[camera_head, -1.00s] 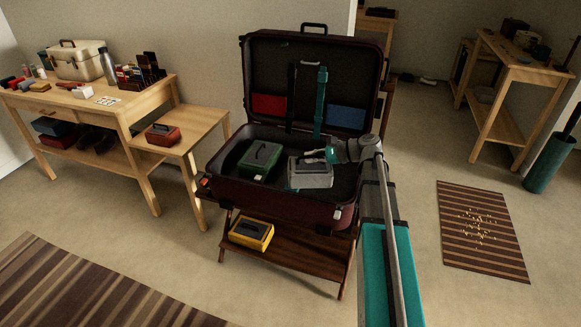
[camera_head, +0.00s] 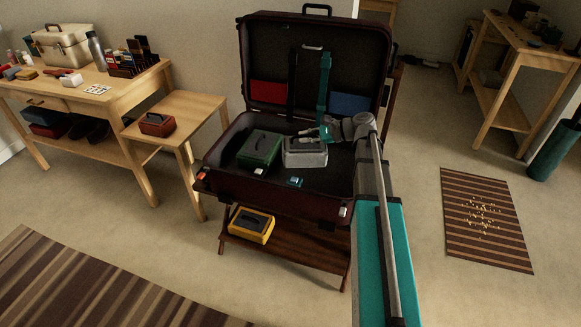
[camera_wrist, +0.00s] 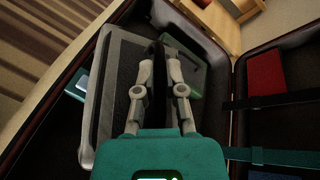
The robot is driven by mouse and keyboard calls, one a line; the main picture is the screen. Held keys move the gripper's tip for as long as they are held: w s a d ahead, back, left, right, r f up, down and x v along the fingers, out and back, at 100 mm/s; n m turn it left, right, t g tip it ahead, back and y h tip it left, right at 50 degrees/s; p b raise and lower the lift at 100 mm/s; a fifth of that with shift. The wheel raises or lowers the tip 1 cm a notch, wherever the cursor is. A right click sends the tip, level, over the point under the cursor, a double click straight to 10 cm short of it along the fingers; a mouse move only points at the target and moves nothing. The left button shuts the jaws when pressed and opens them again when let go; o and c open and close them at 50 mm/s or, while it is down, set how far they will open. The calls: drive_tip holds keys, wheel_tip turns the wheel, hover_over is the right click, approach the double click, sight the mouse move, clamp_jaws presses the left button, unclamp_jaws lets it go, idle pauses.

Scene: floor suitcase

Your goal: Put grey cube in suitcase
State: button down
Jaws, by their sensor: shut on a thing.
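The grey cube (camera_head: 305,158) is a light grey box with a dark top and handle. It is within the open dark red suitcase (camera_head: 275,192), to the right of a green box. My gripper (camera_head: 326,133) reaches in from the right and is shut on the handle of the grey cube. In the wrist view, the fingers (camera_wrist: 160,58) close on the dark handle above the grey cube (camera_wrist: 108,95). I cannot tell whether the cube touches the suitcase floor.
The green box (camera_head: 260,148) stands close beside the cube. A small teal item (camera_head: 294,182) lies in front of it. The raised lid (camera_head: 315,70) stands behind. A yellow box (camera_head: 251,225) sits on the shelf below. A red box (camera_head: 157,124) is on the side table.

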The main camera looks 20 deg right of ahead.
drive_tip(key=shift+d, duration=0.15)
drive_tip(key=shift+w+d+r+m+t+h+p, duration=0.25)
drive_tip(key=shift+w+m+t+h, duration=0.3)
drive_tip(key=shift+m+t, duration=0.15)
drive_tip(key=shift+w+d+r+m+t+h+p, duration=0.25)
drive_tip(key=shift+w+m+t+h, duration=0.25)
drive_tip(key=shift+m+t, duration=0.2)
drive_tip(key=shift+w+d+r+m+t+h+p, duration=0.15)
drive_tip(key=shift+w+d+m+t+h+p, duration=0.1)
drive_tip(key=shift+w+m+t+h, duration=0.35)
drive_tip(key=w+d+f+b, duration=0.3)
drive_tip(key=d+f+b, duration=0.6)
drive_tip(key=d, duration=0.3)
drive_tip(key=shift+w+d, duration=0.25)
drive_tip(key=shift+d, duration=0.1)
